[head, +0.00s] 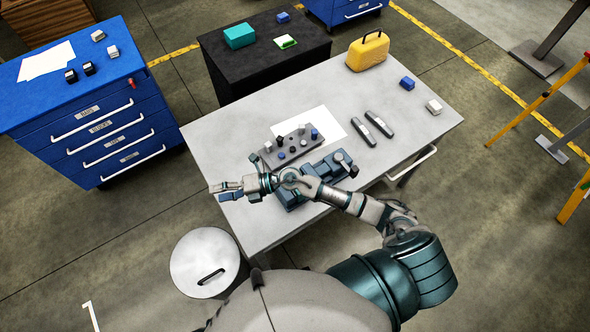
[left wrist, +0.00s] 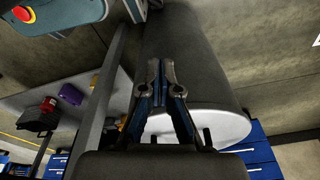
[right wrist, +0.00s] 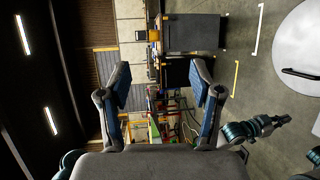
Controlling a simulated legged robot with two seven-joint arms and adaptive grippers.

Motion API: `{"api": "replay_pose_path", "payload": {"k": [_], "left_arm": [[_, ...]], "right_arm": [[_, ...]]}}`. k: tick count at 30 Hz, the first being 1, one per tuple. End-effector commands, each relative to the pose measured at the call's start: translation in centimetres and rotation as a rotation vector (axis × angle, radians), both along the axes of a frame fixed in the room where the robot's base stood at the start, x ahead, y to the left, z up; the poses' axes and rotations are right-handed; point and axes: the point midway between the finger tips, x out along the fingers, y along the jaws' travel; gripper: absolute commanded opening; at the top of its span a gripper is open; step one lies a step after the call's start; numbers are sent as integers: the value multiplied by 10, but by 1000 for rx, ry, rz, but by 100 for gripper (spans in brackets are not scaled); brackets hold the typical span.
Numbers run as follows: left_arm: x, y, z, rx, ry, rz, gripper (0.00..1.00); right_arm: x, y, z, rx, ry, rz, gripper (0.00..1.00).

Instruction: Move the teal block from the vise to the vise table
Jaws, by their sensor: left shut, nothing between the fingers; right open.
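The blue-grey vise (head: 290,196) stands at the front of the light grey table (head: 225,135). My right arm crosses over it and hides part of it; I see no teal block in its jaws. A teal box-shaped block (head: 239,37) sits on the black cabinet (head: 265,60) behind the table. My right gripper (head: 227,189) is open and empty, left of the vise over the table's front left part. In the right wrist view its fingers (right wrist: 161,80) are wide apart. My left gripper (left wrist: 161,68) is shut and empty in the left wrist view, and outside the head view.
A grey block with several pegs (head: 291,146), a white sheet (head: 325,121), two dark bars (head: 379,124), a yellow case (head: 368,51), a blue block (head: 407,83) and a white block (head: 434,107) are on the table. A round white-topped bin (head: 204,258) stands at front left.

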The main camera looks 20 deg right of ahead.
Motion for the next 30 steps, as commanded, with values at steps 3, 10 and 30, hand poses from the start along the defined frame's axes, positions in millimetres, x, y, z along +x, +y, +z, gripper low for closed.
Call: {"api": "replay_pose_path", "payload": {"k": [3,10,30], "left_arm": [[-30,6,-21,4,23,-4,0],[-80,16,-45,8,47,-10,0],[-112,22,-61,11,61,-15,0]], "right_arm": [[-5,-28,-53,-370,-41,179,65],[12,-148,-119,-1021,18,311,65],[31,-253,-160,-1439,127,283,65]]}}
